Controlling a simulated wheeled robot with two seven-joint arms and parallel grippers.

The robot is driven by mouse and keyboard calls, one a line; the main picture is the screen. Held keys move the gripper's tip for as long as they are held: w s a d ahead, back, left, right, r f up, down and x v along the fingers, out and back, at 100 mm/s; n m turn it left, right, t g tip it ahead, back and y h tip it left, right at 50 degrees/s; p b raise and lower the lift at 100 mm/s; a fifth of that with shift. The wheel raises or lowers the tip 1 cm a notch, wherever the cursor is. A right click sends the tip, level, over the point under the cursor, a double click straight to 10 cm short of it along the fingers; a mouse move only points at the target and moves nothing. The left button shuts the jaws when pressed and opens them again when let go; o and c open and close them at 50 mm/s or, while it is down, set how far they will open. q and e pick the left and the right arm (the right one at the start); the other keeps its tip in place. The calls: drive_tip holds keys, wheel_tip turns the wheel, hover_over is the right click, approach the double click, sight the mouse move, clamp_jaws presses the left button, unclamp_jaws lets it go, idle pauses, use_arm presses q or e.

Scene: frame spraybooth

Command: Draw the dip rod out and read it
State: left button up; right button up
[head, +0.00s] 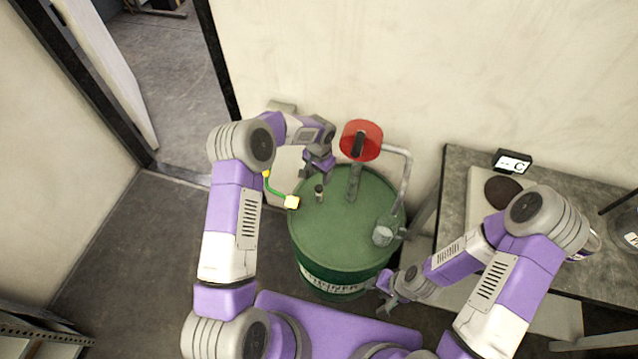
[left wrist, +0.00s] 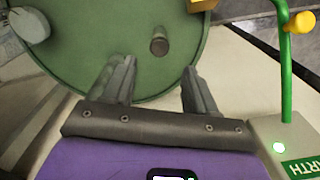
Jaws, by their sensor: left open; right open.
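A green drum (head: 338,232) stands on the floor in front of the wall, with a label on its side. The small dark dip rod top (head: 319,190) stands up from the left part of the drum lid. The left wrist view also shows the rod top (left wrist: 159,42); its lower part is hidden in the drum. My left gripper (head: 322,176) is open and empty just behind and above the rod top. In the left wrist view its fingers (left wrist: 155,72) point toward the rod without touching it. My right gripper (head: 383,300) is open and empty beside the drum's lower right side.
A red hand pump (head: 361,140) with a grey pipe rises from the lid. A green cable (head: 274,187) ends in a yellow clamp (head: 292,202) at the drum's left rim. A box marked EARTH (left wrist: 285,145) shows a green light. A bench (head: 455,190) stands right.

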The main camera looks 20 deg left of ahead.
sight(319, 187)
use_arm(q)
wheel_tip(319, 187, down, 7)
drive_tip(key=shift+f+b, duration=0.1)
drive_tip(key=shift+b, duration=0.35)
drive_tip(key=shift+c, duration=0.3)
clamp_jaws()
